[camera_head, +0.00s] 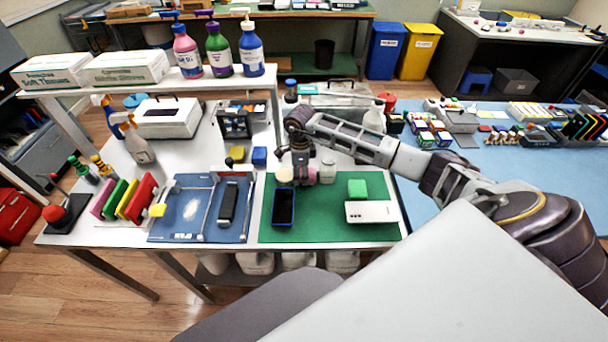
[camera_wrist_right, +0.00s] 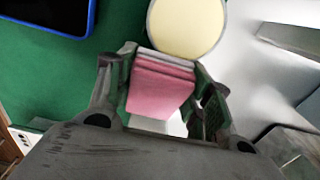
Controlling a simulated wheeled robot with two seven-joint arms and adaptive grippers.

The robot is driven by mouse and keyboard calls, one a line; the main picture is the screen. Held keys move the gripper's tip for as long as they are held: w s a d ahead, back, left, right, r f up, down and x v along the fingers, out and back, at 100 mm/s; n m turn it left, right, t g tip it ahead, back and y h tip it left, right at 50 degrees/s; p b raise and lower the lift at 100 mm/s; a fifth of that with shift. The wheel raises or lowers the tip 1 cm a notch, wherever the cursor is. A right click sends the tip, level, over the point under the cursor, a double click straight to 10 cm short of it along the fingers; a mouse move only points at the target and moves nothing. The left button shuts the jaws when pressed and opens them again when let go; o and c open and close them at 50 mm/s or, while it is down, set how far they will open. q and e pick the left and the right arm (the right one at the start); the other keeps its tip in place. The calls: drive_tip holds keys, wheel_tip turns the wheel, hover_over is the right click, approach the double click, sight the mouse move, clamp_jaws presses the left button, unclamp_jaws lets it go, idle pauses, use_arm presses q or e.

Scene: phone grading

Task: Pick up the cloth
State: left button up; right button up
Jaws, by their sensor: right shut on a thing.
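The folded pink cloth (camera_wrist_right: 160,88) sits between the fingers of my right gripper (camera_wrist_right: 165,75) in the right wrist view. The fingers press on its two sides. In the head view my right gripper (camera_head: 300,168) points down near the back edge of the green mat (camera_head: 330,222). The gripper hides most of the cloth there; only a bit of pink shows beside it. I cannot tell whether the cloth is clear of the surface. My left gripper is not in view.
A cream round lid (camera_wrist_right: 187,25) is close beside the cloth. A dark blue-edged phone (camera_head: 284,206) lies on the mat. The mat's middle is clear.

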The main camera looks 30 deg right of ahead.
sight(301, 170)
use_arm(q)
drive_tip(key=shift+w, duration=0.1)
use_arm(e)
drive_tip(key=shift+r, duration=0.15)
wheel_tip(301, 170, up, 8)
drive_tip(key=shift+f+b, duration=0.1)
drive_tip(key=shift+b, duration=0.3)
drive_tip(key=shift+r, duration=0.75)
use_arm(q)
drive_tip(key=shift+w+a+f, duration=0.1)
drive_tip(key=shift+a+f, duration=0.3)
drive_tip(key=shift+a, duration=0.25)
use_arm(e)
drive_tip(key=shift+r, duration=0.25)
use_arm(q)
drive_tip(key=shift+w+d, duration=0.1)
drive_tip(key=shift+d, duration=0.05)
